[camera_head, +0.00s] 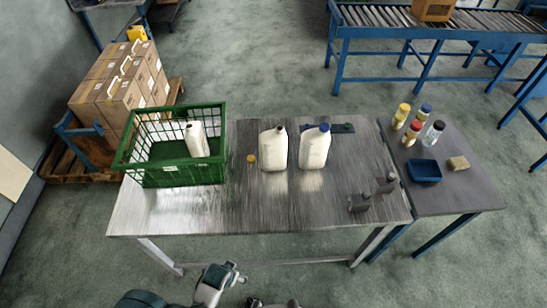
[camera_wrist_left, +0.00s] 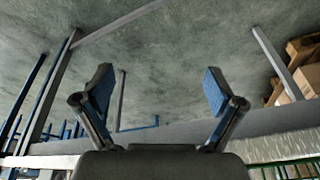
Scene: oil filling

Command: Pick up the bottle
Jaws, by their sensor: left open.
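A white bottle (camera_head: 273,150) with a dark, seemingly uncapped mouth stands upright on the metal table (camera_head: 240,210). A second white bottle (camera_head: 313,149) with a blue cap stands just right of it. A third white bottle (camera_head: 197,141) is inside the green crate (camera_head: 170,178) on the table's left. A small yellow cap-like piece (camera_head: 251,159) is left of the first bottle. My left gripper (camera_head: 236,276) is in front of the table's near edge, apart from all bottles. In the left wrist view its fingers (camera_wrist_left: 158,85) are spread and empty.
Two small grey containers (camera_head: 372,194) are at the table's right. A side table (camera_head: 460,190) holds several small bottles, a blue tray (camera_head: 425,171) and a tan block (camera_head: 458,163). Stacked boxes (camera_head: 120,90) stand back left. The table's near middle is clear.

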